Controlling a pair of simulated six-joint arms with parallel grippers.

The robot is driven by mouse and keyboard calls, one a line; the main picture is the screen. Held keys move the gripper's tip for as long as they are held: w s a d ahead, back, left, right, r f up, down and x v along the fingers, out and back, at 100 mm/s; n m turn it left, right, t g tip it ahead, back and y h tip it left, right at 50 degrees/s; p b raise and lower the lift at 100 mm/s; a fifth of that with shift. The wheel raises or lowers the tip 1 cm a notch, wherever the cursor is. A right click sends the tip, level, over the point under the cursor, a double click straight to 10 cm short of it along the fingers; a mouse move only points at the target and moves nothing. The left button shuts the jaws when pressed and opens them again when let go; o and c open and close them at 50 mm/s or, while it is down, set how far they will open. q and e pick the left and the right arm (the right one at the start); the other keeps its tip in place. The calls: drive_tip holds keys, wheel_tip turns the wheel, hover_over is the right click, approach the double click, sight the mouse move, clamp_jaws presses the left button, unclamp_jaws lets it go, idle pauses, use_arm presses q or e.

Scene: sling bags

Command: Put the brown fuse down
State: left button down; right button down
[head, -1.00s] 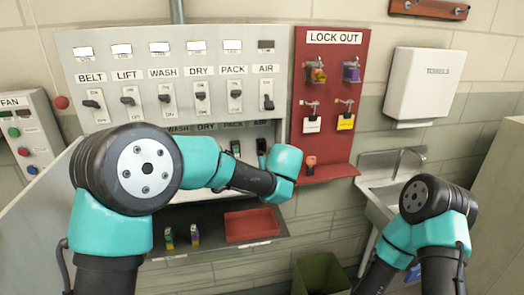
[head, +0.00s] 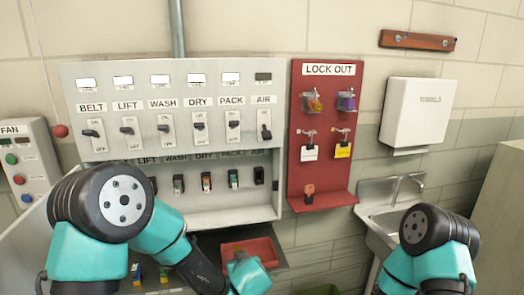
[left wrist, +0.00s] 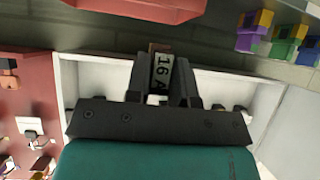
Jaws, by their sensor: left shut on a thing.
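My left gripper (left wrist: 163,76) is shut on a small fuse (left wrist: 160,72) marked "16 A" in the left wrist view. Its far end looks brownish, and the fingers cover its sides. In the head view my left wrist is low, over the front of the red tray (head: 262,248) on the dark ledge. The fingers and fuse are mostly hidden there. The tray also shows at the top edge of the left wrist view (left wrist: 140,5), apart from the fuse. My right arm shows at the lower right, but its gripper is out of view.
Loose colored fuses stand on the ledge (head: 135,272), left of the tray. Several fuses sit in the panel's recess (head: 206,181) under the switches. A red lock-out board (head: 325,180), a sink (head: 385,215) and a towel dispenser (head: 420,110) are to the right.

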use_arm(q)
drive_tip(key=shift+s+a+f, duration=0.1)
drive_tip(key=shift+s+f, duration=0.1)
drive_tip(key=shift+s, duration=0.05)
idle(0.5)
drive_tip(key=s+a+r+m+h, duration=0.2)
drive_tip(key=s+m+h, duration=0.2)
drive_tip(key=s, duration=0.1)
drive_tip(key=shift+a+r+m, duration=0.15)
drive_tip(key=shift+r+m, duration=0.15)
drive_tip(key=shift+r, duration=0.05)
drive_tip(key=shift+s, duration=0.1)
use_arm(e)
drive_tip(key=c, duration=1.8)
unclamp_jaws()
